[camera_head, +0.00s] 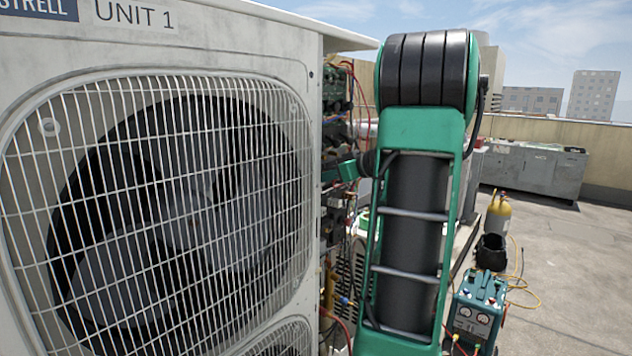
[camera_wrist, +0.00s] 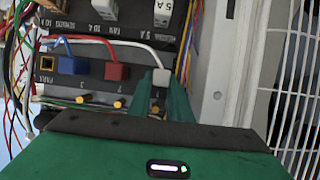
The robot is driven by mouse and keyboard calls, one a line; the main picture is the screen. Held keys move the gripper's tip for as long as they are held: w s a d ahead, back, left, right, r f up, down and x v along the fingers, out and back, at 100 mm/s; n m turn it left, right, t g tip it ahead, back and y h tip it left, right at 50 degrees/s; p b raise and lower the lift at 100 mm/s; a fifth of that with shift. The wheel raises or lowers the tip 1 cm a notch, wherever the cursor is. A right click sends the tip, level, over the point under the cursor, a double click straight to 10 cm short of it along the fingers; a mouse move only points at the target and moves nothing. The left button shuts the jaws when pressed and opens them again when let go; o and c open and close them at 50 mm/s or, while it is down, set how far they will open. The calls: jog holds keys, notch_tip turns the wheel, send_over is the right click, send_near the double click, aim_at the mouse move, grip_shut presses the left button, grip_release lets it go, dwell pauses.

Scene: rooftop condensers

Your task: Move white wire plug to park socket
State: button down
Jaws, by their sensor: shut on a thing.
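In the wrist view, my gripper (camera_wrist: 160,88) is shut on the white plug (camera_wrist: 159,75), with its green fingers either side of it. A white wire runs from the plug up and to the left. The plug is at the right end of a dark terminal strip; I cannot tell whether it is seated in a socket there. The park socket (camera_wrist: 46,66), labelled PARK, is at the left end of the strip and looks empty, with a dark opening. In the head view my arm hides the plug and the sockets.
Between the white plug and the park socket are a red plug (camera_wrist: 116,71) and a blue plug (camera_wrist: 71,65) with wires. Brass studs (camera_wrist: 84,99) line the strip below. Loose coloured wires hang at the left. A fan grille (camera_head: 170,200) fills the head view's left.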

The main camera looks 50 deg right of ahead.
jog(key=shift+s, duration=0.3)
jog(key=shift+s+d, duration=0.1)
jog(key=shift+s, duration=0.2)
jog(key=shift+s, duration=1.4)
dwell(0.4)
jog(key=shift+s+d, duration=0.2)
jog(key=shift+s, duration=1.8)
jog(key=c, duration=2.2)
grip_release()
grip_shut()
